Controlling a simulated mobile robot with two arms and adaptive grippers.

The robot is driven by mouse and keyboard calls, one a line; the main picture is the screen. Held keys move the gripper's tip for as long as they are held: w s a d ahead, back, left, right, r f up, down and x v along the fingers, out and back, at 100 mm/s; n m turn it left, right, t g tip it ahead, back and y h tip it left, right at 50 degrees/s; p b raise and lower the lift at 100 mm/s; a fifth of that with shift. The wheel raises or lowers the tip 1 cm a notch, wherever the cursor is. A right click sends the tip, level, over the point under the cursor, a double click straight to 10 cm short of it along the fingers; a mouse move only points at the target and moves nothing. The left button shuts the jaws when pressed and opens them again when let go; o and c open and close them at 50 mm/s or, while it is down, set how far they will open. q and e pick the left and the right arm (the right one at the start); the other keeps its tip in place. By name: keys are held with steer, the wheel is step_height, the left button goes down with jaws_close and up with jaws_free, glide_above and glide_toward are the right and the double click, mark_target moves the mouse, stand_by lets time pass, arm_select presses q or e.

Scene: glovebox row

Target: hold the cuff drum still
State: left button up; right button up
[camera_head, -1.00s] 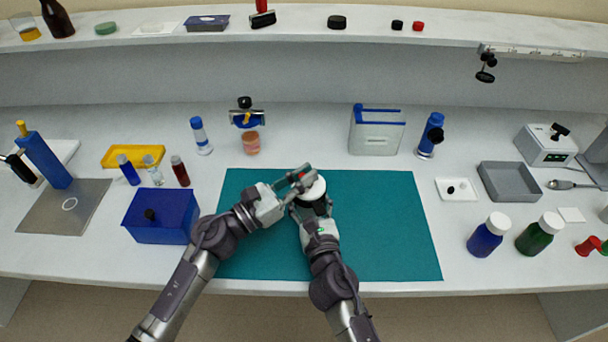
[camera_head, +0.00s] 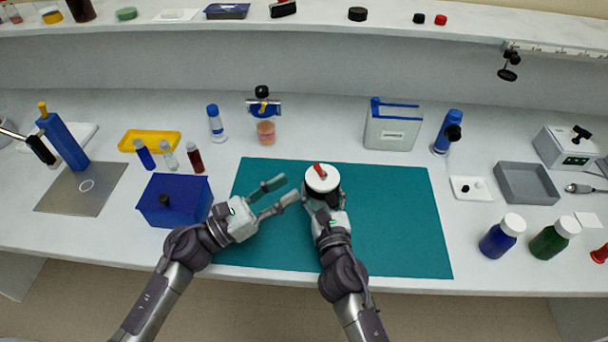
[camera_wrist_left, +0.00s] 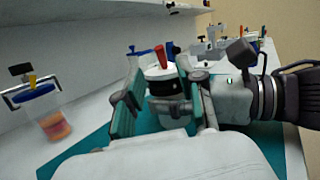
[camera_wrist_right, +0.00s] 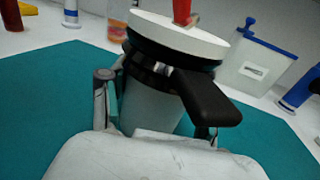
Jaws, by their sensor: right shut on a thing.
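The cuff drum (camera_head: 322,179) stands upright on the teal mat (camera_head: 394,231). It has a white disc top with a red piece on it, a black band and a pale body. In the right wrist view the drum (camera_wrist_right: 150,100) sits between my right fingers, with a black lever (camera_wrist_right: 208,98) sticking out towards the camera. My right gripper (camera_head: 323,200) is shut on the drum's body from the front. My left gripper (camera_head: 283,188) is open and empty, left of the drum and apart from it. The left wrist view also shows the drum (camera_wrist_left: 165,88) beyond its spread fingers.
A blue box (camera_head: 174,200) stands close to my left arm. Behind the mat are a pink-filled jar (camera_head: 266,132) under a clamp and a white-grey container (camera_head: 392,127). Bottles (camera_head: 502,236) and a grey tray (camera_head: 527,183) lie to the right. The mat's right half is clear.

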arm_select(q)
steer(key=shift+v, duration=1.7)
arm_select(e)
steer(key=o, duration=1.3)
